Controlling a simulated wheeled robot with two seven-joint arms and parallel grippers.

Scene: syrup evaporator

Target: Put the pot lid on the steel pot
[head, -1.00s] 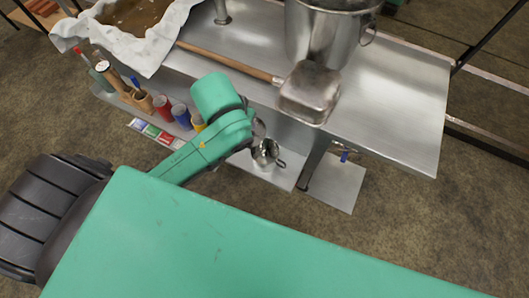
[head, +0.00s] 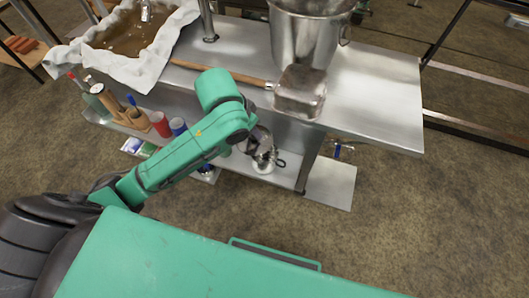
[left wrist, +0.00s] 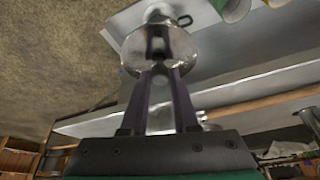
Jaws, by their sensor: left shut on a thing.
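The steel pot (head: 304,40) stands upright on the steel bench at the top of the head view, with its upper rim cut off. My left gripper (left wrist: 159,68) is shut on the pot lid (left wrist: 184,48), a shiny round disc filling the space beyond the fingertips in the left wrist view. In the head view the lid (head: 262,144) is partly hidden by my wrist, and the hand hangs in front of the bench, lower than its top and away from the pot. My right gripper is not in view.
A square metal scoop (head: 300,92) with a wooden handle lies on the bench top (head: 372,105) in front of the pot. A shiny vessel with a ring handle (head: 264,163) is on the lower shelf (head: 284,176). A cloth-lined pan (head: 178,48) is at left.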

